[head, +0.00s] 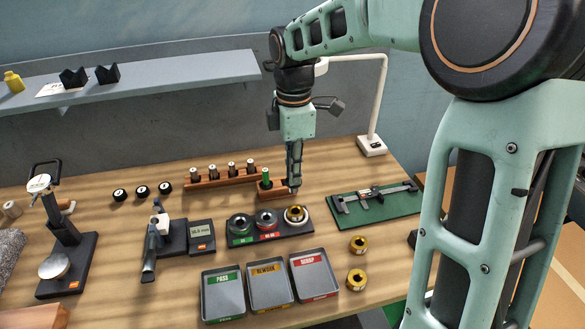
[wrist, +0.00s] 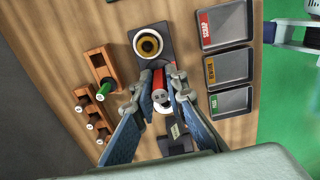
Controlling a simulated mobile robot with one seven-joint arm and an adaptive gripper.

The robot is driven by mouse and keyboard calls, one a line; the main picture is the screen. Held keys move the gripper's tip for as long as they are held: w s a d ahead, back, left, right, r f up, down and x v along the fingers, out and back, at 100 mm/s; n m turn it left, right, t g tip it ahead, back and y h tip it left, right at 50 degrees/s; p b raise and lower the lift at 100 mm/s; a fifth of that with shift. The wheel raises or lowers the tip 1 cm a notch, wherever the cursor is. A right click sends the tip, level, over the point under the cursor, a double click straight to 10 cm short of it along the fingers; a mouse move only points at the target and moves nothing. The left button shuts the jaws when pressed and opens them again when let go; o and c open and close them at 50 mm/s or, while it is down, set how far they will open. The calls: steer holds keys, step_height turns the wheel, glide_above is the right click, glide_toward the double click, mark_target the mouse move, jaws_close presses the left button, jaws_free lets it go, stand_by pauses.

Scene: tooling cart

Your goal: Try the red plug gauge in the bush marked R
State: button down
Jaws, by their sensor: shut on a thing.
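My gripper (head: 294,186) is shut on the red plug gauge (wrist: 159,82), whose end points toward the wrist camera; in the head view the fingers hide it. It is held above the table, near the black ring stand (head: 228,239). A brass bush (head: 296,214) sits in the stand's right-hand place; it also shows in the wrist view (wrist: 148,44), beyond the fingertips and apart from the gauge. Two more brass bushes, one (head: 358,244) farther back and one (head: 356,279) nearer, stand on the table at the right. I cannot read an R on any bush.
A green plug gauge (head: 265,177) stands in a small wooden block beside my gripper, with a longer rack (head: 215,179) of gauges to its left. Three trays (head: 223,293) lie in front. A caliper on a green mat (head: 375,207) is at right.

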mark_target(296, 191)
steer(key=shift+r+p, duration=2)
steer(key=shift+r, duration=0.3)
steer(key=shift+f, duration=0.1)
steer(key=shift+w+d+f+b, duration=0.1)
steer(key=shift+w+f+b, duration=0.3)
steer(key=shift+f, duration=1.85)
steer(key=shift+w+d+f+b, duration=0.2)
steer(key=shift+w+f, duration=0.25)
steer(key=shift+f, duration=1.85)
steer(key=shift+w+d+f+b, duration=0.1)
steer(key=shift+w+f+b, duration=0.3)
steer(key=shift+f, duration=1.85)
steer(key=shift+f+b, duration=0.6)
steer(key=shift+f, duration=0.7)
